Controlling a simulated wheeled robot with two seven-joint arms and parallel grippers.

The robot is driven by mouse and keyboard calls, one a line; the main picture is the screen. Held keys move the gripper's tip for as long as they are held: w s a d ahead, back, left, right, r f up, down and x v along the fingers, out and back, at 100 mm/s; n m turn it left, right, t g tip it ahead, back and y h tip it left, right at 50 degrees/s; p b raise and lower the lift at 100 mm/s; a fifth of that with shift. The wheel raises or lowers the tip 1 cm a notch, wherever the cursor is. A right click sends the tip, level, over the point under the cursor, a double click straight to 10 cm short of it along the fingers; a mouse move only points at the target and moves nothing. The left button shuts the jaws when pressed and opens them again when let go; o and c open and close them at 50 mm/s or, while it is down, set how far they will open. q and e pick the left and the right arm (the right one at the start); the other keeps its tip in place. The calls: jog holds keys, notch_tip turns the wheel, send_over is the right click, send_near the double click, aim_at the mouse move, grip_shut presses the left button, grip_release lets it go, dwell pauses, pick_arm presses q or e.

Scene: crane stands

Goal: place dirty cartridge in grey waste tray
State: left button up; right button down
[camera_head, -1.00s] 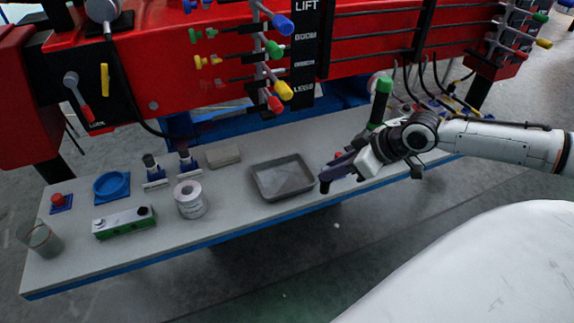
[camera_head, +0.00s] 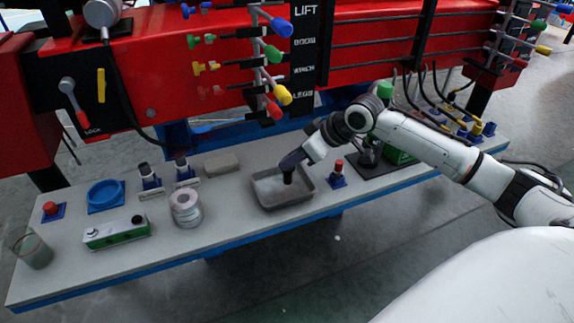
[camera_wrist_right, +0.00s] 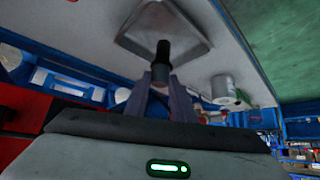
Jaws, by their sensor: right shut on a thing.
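The grey waste tray (camera_head: 287,205) stands on the workbench near its middle; its rim also shows in the right wrist view (camera_wrist_right: 197,45). My right gripper (camera_head: 293,163) is over the tray and shut on a dark, upright cartridge (camera_head: 288,178). In the right wrist view, the fingers (camera_wrist_right: 161,84) hold the black cartridge (camera_wrist_right: 162,58) by one end, and its other end points at the tray floor. I cannot tell whether the cartridge touches the floor. My left gripper is not in view.
A red-topped cartridge in a blue holder (camera_head: 338,175) stands just right of the tray. A paper roll (camera_head: 186,208), a grey block (camera_head: 221,163) and two dark-topped cartridges (camera_head: 183,168) stand to the left.

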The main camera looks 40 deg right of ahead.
jog(key=shift+w+a, duration=0.3)
jog(key=shift+w, duration=0.55)
jog(key=shift+f, duration=1.7)
jog(key=shift+f, duration=0.15)
jog(key=c, duration=1.5)
grip_release()
jog(key=shift+v, duration=6.15)
